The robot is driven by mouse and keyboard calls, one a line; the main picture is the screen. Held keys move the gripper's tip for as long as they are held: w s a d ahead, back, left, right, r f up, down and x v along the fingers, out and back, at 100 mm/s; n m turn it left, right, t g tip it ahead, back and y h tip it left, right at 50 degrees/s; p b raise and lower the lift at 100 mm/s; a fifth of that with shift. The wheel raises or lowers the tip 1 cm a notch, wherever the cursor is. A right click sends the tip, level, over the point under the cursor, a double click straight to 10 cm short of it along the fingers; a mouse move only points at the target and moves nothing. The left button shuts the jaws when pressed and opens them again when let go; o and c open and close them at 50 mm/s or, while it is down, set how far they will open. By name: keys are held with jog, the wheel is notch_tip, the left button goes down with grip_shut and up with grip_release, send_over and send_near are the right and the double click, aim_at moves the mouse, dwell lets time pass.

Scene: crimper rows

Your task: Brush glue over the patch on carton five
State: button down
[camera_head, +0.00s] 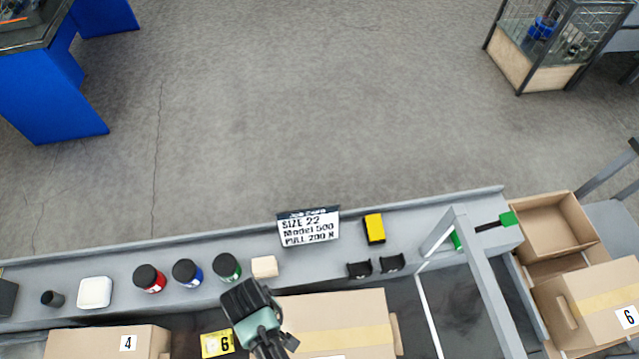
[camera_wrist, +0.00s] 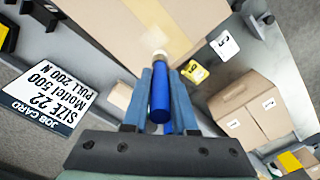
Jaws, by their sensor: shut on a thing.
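My gripper (camera_wrist: 163,76) is shut on a blue-handled brush (camera_wrist: 160,98) with a metal collar and pale bristles. The bristles point at a brown carton (camera_wrist: 105,25) with a tan tape strip (camera_wrist: 150,22). I cannot tell whether they touch it. In the head view my gripper (camera_head: 262,322) is at the left edge of the middle carton (camera_head: 340,310), between cartons marked 4 (camera_head: 105,343) and 6 (camera_head: 590,305); the brush is hidden there.
Red-, blue- and green-labelled jars (camera_head: 187,273) stand on the grey ledge left of my gripper, near a tan block (camera_head: 264,267). A job card (camera_head: 308,226) stands behind. A grey frame (camera_head: 480,285) rises at the right.

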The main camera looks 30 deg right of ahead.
notch_tip(320, 180, up, 2)
jog(key=shift+w+a+p, duration=0.1)
jog(key=shift+p, duration=0.6)
jog(key=shift+r+p, duration=0.45)
jog(key=shift+r, duration=0.05)
dwell(0.7)
